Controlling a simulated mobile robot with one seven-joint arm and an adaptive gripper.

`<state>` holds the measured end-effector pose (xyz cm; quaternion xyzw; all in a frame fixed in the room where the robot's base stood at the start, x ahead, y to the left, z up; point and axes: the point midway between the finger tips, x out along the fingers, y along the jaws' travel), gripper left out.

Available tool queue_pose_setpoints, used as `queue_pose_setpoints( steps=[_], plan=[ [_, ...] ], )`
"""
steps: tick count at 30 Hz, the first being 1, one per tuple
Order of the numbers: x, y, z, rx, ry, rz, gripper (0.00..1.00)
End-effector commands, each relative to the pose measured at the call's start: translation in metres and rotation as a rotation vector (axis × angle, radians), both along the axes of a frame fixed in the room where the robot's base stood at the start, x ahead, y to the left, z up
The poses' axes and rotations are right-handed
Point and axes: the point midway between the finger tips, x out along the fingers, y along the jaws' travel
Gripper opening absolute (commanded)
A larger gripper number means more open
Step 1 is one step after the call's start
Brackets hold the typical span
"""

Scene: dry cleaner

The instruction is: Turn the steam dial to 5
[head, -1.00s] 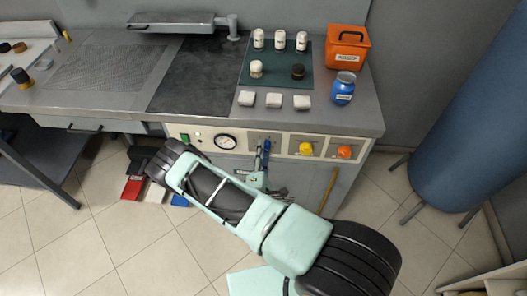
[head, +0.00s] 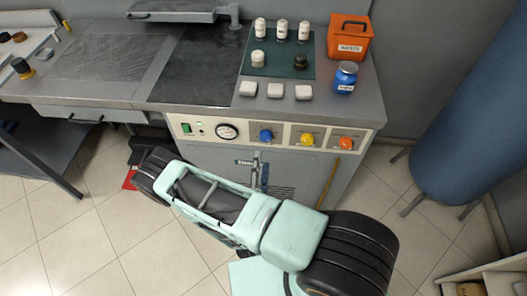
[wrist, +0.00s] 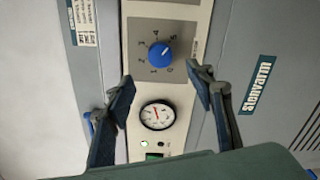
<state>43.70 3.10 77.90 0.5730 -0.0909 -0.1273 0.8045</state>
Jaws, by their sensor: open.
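The steam dial is taken to be the blue knob (head: 266,135) on the pale control panel (head: 375,141). In the wrist view the blue knob (wrist: 160,54) has a printed scale from 0 to 5 around it. A small pale mark shows on its upper right side, toward the 5, but is too small to read surely. My gripper (wrist: 163,84) is open and empty. Its fingers stand apart to the left and right, below the knob in the picture, with no visible contact. In the head view my arm hides most of the gripper.
A pressure gauge (wrist: 157,115) sits beside the blue knob. A yellow knob (head: 307,139) and an orange knob (head: 346,143) are farther right on the panel. The worktop above holds an orange box (head: 350,39) and a blue jar (head: 346,76).

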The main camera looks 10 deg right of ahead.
Motion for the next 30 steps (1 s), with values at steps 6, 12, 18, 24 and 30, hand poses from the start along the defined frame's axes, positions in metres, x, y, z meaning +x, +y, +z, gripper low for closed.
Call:
queue_pose_setpoints(
  steps=[6,12,18,24,30],
  plan=[
    [-0.021,0.007,0.0,-0.002,0.001,0.001,0.5],
    [-0.023,0.007,0.0,-0.001,0.0,0.0,0.5],
    [-0.023,0.007,0.0,-0.001,0.0,0.0,0.5],
    [-0.023,0.007,0.0,0.0,0.0,-0.001,0.5],
    [0.0,0.012,0.027,-0.015,-0.062,-0.068,0.5]
  ],
)
